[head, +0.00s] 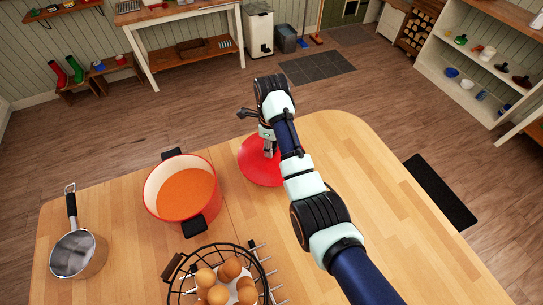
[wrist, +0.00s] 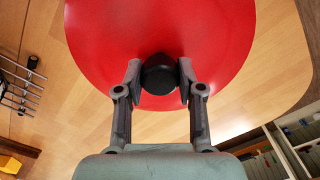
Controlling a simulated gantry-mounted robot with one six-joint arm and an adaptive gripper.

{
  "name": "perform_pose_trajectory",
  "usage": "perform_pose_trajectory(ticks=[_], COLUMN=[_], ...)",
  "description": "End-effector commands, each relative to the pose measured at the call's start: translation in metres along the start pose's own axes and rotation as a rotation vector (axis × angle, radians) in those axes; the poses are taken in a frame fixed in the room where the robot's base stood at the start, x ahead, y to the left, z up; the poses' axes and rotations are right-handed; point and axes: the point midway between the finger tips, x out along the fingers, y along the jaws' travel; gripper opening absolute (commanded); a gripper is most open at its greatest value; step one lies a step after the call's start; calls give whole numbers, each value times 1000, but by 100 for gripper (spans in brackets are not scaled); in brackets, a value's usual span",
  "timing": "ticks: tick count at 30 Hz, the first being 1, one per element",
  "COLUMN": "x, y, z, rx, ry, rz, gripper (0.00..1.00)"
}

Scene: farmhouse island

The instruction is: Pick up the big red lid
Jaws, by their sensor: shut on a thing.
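The big red lid (head: 258,170) is near the far edge of the wooden island, right of the red pot, and partly hidden by my arm in the head view. In the wrist view the lid (wrist: 205,35) fills the upper middle, with a dark round knob (wrist: 160,76) near its lower part. My gripper (head: 269,150) is over the lid. In the wrist view the two fingers of my gripper (wrist: 160,80) are on either side of the knob, closed on it. I cannot tell whether the lid touches the tabletop.
A red pot (head: 150,205) with orange contents and black handles stands left of the lid. A saucepan (head: 85,262) is at the far left. A wire basket (head: 172,268) of eggs and a metal rack (head: 275,288) are at the front. The island's right side (head: 385,215) is clear.

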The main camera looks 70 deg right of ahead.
Motion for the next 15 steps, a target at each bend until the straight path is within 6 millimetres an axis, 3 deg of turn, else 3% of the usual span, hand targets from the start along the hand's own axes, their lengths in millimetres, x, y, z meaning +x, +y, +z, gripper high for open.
perform_pose_trajectory(ticks=[1, 3, 6, 10, 15], x=[-26, -58, -87, -109, -123], y=[-1, -1, 0, 0, 0], z=[1, 1, 0, 0, 0], rx=[0, 0, 0, 0, 0], ry=[-5, -2, 0, 0, 0], rz=[-6, -3, 0, 0, 0], gripper=[0, 0, 0, 0, 0])
